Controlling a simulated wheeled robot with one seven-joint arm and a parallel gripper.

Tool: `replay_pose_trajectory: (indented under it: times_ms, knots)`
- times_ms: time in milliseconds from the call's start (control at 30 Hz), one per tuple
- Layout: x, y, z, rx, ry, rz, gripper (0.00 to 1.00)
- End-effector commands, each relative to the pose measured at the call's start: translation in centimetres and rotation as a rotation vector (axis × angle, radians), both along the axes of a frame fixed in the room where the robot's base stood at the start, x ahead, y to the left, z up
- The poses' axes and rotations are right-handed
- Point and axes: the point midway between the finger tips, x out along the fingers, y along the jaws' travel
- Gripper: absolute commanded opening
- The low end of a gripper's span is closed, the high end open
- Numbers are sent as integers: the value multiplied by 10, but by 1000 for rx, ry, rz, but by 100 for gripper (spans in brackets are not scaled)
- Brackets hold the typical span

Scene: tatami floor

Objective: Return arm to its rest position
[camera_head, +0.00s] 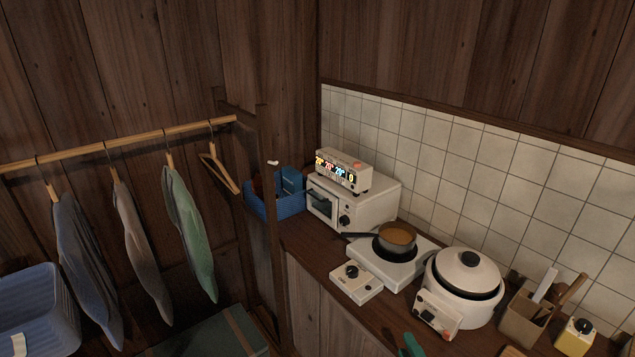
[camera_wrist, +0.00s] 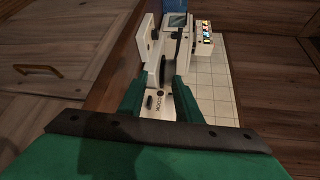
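Beyond the gap is a white appliance panel (camera_wrist: 155,102) marked with what looks like "COOK". Whether the fingers touch it cannot be told. In the head view, a green part of my arm or gripper (camera_head: 411,345) shows at the bottom edge, in front of the white rice cooker (camera_head: 438,312). The rest of my arm is out of view.
The counter holds a white oven (camera_head: 375,207) with a lit display box (camera_head: 340,172), a pan (camera_head: 397,236) on a hot plate, a control box (camera_head: 355,283) and a utensil holder (camera_head: 525,313). A tiled wall stands behind.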

Motion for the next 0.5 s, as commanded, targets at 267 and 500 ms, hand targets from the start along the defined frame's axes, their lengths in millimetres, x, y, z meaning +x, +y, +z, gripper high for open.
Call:
replay_pose_trajectory:
  times_ms: [267,500]
  knots:
    - [-14,23,-37,-86,34,-36,31]
    - [-45,56,-83,-243,83,-70,31]
